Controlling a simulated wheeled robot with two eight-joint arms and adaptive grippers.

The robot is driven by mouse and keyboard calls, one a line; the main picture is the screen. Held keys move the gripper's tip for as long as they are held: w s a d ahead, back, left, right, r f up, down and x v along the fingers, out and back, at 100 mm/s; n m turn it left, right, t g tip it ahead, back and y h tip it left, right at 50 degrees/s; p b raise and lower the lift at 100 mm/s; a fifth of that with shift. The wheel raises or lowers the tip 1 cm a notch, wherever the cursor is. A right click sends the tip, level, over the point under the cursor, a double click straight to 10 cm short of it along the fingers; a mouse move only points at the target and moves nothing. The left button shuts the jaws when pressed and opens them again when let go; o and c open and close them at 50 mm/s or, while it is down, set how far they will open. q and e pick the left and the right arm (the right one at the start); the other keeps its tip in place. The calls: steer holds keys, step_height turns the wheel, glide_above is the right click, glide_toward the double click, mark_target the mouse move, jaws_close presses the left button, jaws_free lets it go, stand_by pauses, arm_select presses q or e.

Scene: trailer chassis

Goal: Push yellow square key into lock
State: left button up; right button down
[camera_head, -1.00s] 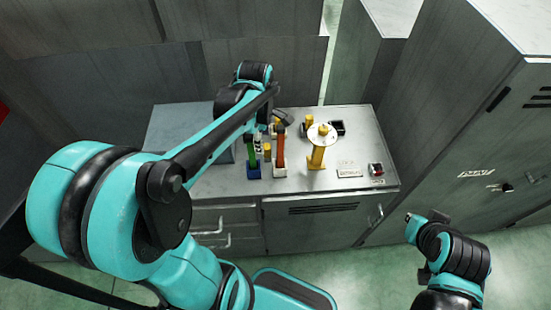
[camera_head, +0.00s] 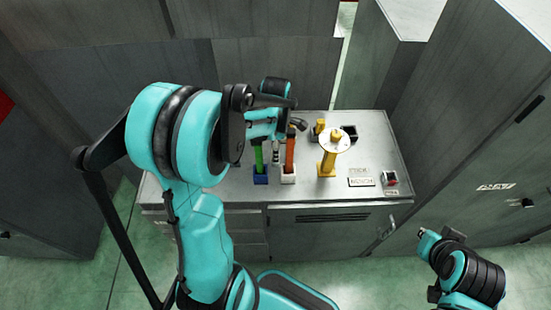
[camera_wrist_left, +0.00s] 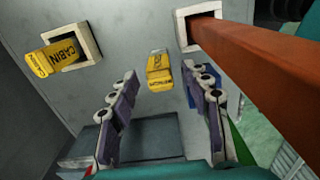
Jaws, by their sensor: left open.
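In the left wrist view a yellow block with dark lettering (camera_wrist_left: 160,72) lies between the fingertips of my left gripper (camera_wrist_left: 159,76). The gripper is open, with a gap visible on both sides of the block. Another yellow block marked CABIN (camera_wrist_left: 50,58) sits tilted at a pale square frame (camera_wrist_left: 82,44) to the left. I cannot tell which block is the square key. In the head view my left gripper is partly hidden by its arm near the green and orange levers. My right gripper (camera_head: 424,236) is low at the right, away from the bench; its jaws are unclear.
An orange lever (camera_head: 290,152) and a green lever (camera_head: 259,158) stand upright close to the left gripper. A yellow post with a pale disc (camera_head: 328,162) stands to their right. The grey bench top (camera_head: 225,180) has free room at its front left.

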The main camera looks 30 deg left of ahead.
arm_select(q)
step_height(320, 180, down, 5)
steer(key=shift+r+b, duration=0.1)
steer(key=shift+b, duration=0.5)
steer(key=shift+c, duration=0.3)
jaws_close()
